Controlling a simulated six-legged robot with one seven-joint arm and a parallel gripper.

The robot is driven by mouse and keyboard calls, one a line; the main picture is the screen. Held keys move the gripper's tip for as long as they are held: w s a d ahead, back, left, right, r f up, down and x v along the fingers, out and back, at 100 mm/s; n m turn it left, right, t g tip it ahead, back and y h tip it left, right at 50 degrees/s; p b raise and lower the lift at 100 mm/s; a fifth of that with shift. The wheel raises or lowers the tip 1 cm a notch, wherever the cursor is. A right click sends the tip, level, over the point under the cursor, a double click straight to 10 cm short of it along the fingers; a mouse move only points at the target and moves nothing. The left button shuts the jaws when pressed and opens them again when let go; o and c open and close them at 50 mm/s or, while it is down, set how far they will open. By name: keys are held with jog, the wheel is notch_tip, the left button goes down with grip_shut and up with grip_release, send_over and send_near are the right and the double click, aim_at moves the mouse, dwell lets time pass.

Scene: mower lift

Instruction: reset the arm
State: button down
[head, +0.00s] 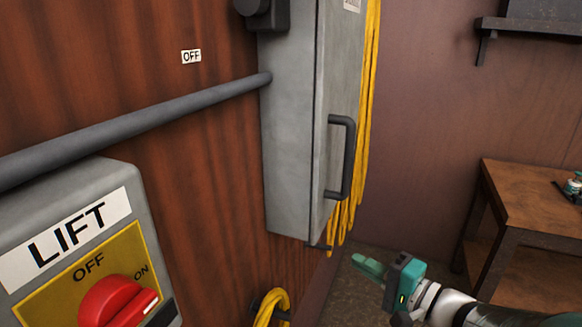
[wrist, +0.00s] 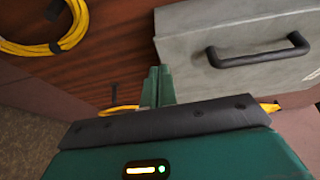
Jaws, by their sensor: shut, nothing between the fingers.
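My gripper (head: 369,266) is at the lower right of the head view, at the end of my arm coming in from the right edge. Its teal fingers are together with nothing between them. In the wrist view the closed fingers (wrist: 158,86) point toward the wooden wall. They are apart from the grey cabinet (head: 291,130) and its dark handle (head: 341,157). The cabinet also shows in the wrist view (wrist: 200,30), with the handle (wrist: 258,55) to the right of the fingers.
A LIFT switch box (head: 85,235) with a red knob (head: 115,302) is at lower left. A grey pipe (head: 140,125) runs to the cabinet. Yellow cable (head: 369,90) hangs behind the cabinet. A wooden table (head: 535,195) and a dark shelf (head: 530,27) stand right. Open floor lies between.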

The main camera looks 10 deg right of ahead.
jog(key=s+a+f+n+g+h, duration=0.2)
jog(key=s+a+f+n+g, duration=0.2)
jog(key=s+a+n+g, duration=0.45)
jog(key=s+d+h, duration=0.1)
jog(key=h, duration=0.2)
jog(key=s+d+r+n+h, duration=0.1)
jog(key=d+h, duration=0.1)
jog(key=s+d+r+n+h, duration=0.1)
jog(key=h, duration=0.2)
jog(key=shift+s+d+h, duration=0.2)
jog(key=shift+h, duration=0.1)
jog(key=shift+a, duration=0.1)
